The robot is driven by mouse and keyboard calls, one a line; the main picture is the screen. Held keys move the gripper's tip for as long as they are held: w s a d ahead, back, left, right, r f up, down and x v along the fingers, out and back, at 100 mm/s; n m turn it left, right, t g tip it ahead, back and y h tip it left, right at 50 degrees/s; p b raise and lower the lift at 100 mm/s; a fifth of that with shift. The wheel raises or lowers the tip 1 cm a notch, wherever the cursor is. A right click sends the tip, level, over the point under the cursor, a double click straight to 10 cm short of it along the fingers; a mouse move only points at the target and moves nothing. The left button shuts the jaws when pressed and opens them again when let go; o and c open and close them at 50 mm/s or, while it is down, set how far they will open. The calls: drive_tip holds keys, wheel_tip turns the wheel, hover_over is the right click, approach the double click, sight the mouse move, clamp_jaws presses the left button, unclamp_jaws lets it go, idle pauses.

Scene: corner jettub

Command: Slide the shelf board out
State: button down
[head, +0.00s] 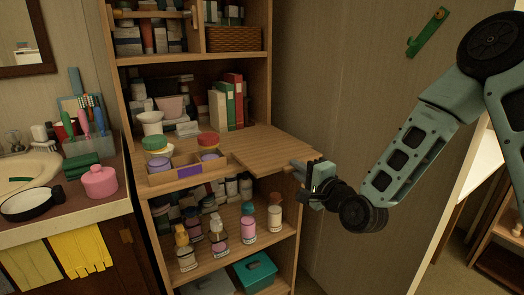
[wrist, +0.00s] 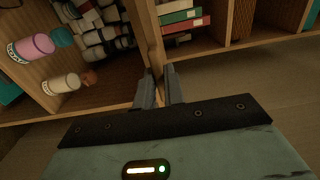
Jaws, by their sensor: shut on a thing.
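The wooden shelf board (head: 270,148) is at mid height in the tall shelf unit. Its right part juts out past the unit's right front side. In the wrist view the board (wrist: 153,35) shows nearly edge-on, running up from between the fingers. My gripper (head: 310,176) is at the board's right front end, shut on it. The two fingers (wrist: 159,90) lie on either side of the board's edge in the wrist view. The exact contact is partly hidden by the fingers in the head view.
A divided wooden tray (head: 187,177) with jars stands left on the board's level. Binders (head: 228,103) stand behind. Several bottles (head: 248,228) stand on the shelf below. A sink counter (head: 80,205) is at the left. The wall right of the unit carries a green hook (head: 427,32).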

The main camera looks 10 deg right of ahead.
drive_tip(key=p+v, duration=0.2)
drive_tip(key=v, duration=0.1)
drive_tip(key=shift+s+d+r, duration=0.15)
drive_tip(key=shift+r, duration=0.05)
drive_tip(key=shift+s+d+p, duration=0.15)
drive_tip(key=shift+s+p, duration=0.15)
drive_tip(key=shift+p, duration=0.65)
drive_tip(key=shift+s+p, duration=0.15)
drive_tip(key=shift+p, duration=0.15)
drive_tip(key=p+v, duration=0.7)
drive_tip(key=p, duration=0.2)
drive_tip(key=shift+p, duration=0.4)
drive_tip(key=shift+s+f, duration=0.15)
